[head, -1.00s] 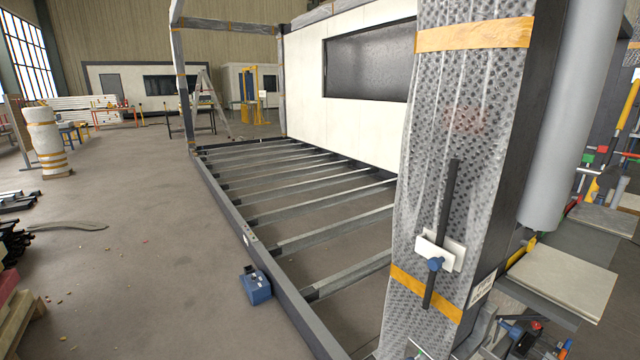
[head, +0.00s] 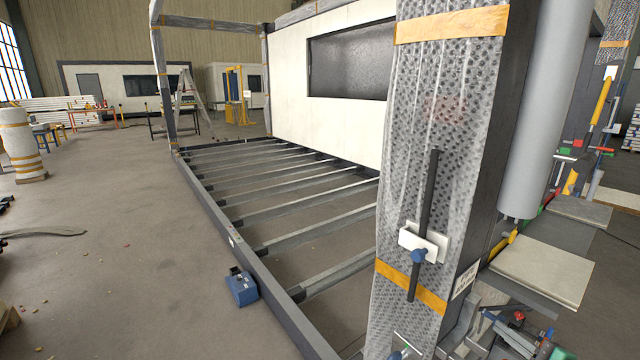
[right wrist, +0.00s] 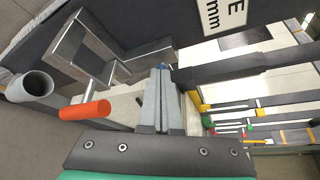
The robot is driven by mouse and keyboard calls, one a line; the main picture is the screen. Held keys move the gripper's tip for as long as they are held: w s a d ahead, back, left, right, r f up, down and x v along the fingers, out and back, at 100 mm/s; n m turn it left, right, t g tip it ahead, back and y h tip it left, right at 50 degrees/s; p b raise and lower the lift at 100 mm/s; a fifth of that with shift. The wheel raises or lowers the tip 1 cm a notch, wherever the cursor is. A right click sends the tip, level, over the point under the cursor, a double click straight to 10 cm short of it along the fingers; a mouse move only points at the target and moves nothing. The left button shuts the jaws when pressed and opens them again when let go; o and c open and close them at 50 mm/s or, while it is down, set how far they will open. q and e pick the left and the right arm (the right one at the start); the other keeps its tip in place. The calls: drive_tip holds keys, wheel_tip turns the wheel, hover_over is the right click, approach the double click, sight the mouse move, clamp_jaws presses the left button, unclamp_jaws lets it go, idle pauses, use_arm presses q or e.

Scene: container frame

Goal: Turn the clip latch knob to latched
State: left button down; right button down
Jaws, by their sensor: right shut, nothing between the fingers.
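The clip latch is a white plate (head: 437,240) with a blue knob (head: 418,256) at its lower edge, on the face of the plastic-wrapped column (head: 440,130). A long dark bar (head: 428,195) runs nearly upright at the plate, above and below it. Whether the knob is latched I cannot tell. My right gripper (head: 490,322) is low right of the column's foot, small and cluttered in the head view, apart from the knob. In the right wrist view its fingers (right wrist: 160,100) are together and empty, below a white label (right wrist: 222,14). My left gripper is not in view.
Orange straps (head: 412,287) wrap the column. A grey cylinder (head: 540,110) and a pale-topped bench (head: 545,270) stand right of it. An orange-red rod end (right wrist: 85,110) and a grey tube (right wrist: 30,86) are left of my right fingers. A blue box (head: 242,290) sits beside the floor frame.

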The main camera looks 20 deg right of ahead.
drive_tip(key=shift+d+f+b, duration=0.25)
drive_tip(key=shift+d+b, duration=0.1)
idle(0.6)
drive_tip(key=shift+r+p, duration=0.15)
drive_tip(key=shift+p, duration=0.3)
drive_tip(key=shift+w+d+r+p, duration=0.1)
drive_tip(key=shift+r+p, duration=0.1)
drive_tip(key=shift+p, duration=0.55)
drive_tip(key=shift+p, duration=0.3)
drive_tip(key=shift+a+r+p, duration=0.25)
drive_tip(key=shift+p, duration=0.3)
